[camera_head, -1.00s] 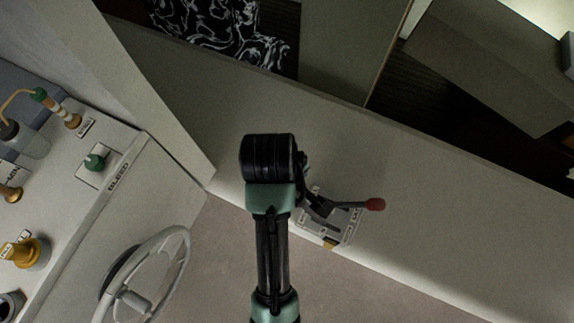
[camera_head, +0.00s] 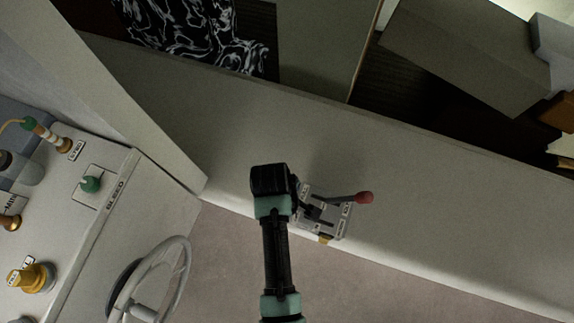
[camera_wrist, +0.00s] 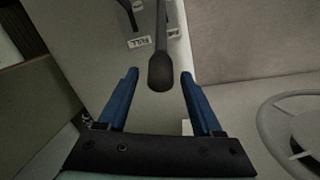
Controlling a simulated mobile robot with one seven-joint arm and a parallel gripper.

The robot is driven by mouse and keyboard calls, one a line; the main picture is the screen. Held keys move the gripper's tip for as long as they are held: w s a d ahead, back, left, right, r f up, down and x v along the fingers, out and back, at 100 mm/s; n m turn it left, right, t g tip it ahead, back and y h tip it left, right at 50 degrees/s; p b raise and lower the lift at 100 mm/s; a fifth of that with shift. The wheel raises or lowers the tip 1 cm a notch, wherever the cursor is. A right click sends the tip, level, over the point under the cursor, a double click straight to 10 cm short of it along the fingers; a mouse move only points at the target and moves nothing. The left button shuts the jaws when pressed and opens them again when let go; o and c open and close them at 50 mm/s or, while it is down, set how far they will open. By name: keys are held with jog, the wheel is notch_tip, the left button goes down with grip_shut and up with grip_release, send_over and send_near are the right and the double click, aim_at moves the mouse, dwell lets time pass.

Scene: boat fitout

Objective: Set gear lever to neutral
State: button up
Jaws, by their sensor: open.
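A lever unit (camera_head: 325,222) with small labels sits at the base of the long ledge, just right of my gripper (camera_head: 301,197) in the head view. A lever with a red knob (camera_head: 364,197) sticks out from it to the right. In the wrist view, a lever with a black knob (camera_wrist: 161,74) reaches down between the blue fingers of my open gripper (camera_wrist: 159,75). The fingers stand apart on either side of the knob, with gaps. Part of another dark lever (camera_wrist: 129,8) shows at the top. Which lever sets the gear is not readable.
A steering wheel (camera_head: 155,285) stands at lower left, and it shows at right in the wrist view. A panel with a green knob (camera_head: 91,184) and a yellow knob (camera_head: 36,276) is at the left. The ledge (camera_head: 440,205) right of the levers is clear.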

jog(key=shift+w+f, duration=0.1)
jog(key=shift+f, duration=0.4)
grip_shut()
dwell(1.2)
